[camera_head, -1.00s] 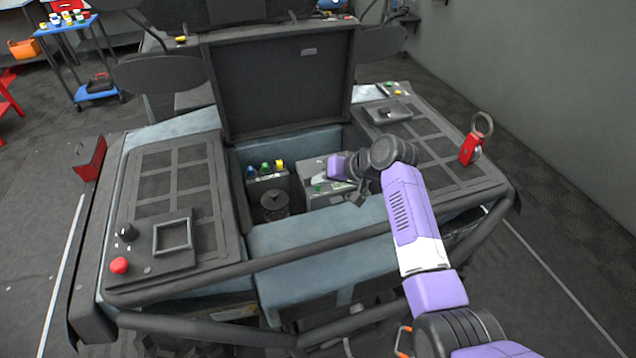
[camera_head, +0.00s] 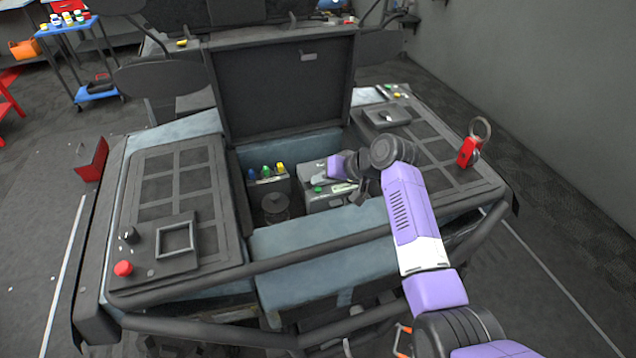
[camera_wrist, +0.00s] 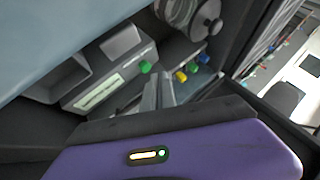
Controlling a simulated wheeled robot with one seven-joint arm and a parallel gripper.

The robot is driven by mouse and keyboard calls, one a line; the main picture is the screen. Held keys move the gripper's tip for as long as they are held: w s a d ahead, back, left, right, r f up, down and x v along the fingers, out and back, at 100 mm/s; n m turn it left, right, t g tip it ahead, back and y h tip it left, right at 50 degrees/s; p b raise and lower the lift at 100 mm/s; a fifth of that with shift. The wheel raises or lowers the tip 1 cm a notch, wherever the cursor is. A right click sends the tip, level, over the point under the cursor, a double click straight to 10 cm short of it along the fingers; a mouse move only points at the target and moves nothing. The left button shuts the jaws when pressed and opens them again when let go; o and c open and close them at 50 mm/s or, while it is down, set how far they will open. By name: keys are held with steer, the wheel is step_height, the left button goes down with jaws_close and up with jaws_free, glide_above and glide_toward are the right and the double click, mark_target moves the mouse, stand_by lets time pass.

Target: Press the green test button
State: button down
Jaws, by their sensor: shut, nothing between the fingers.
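A green button (camera_head: 317,189) sits on a grey box (camera_head: 318,203) with a pale label, inside the open bay. In the wrist view the green button (camera_wrist: 145,67) stands out from the box's edge, close to my fingertips. My gripper (camera_head: 359,191) is over the right part of the bay, to the right of the button in the head view. In the wrist view its two fingers (camera_wrist: 158,92) are together and empty, with a small apparent gap to the button. I cannot tell the exact depth between them.
Blue, green and yellow knobs (camera_head: 266,171) top a dark unit left of the grey box. A raised dark lid (camera_head: 280,85) stands behind the bay. A bar (camera_head: 270,258) crosses the front. A red button (camera_head: 123,268) is on the left panel.

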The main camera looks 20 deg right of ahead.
steer(key=shift+r, duration=0.1)
step_height(320, 180, up, 5)
steer(key=p, duration=0.4)
stand_by(0.3)
stand_by(0.8)
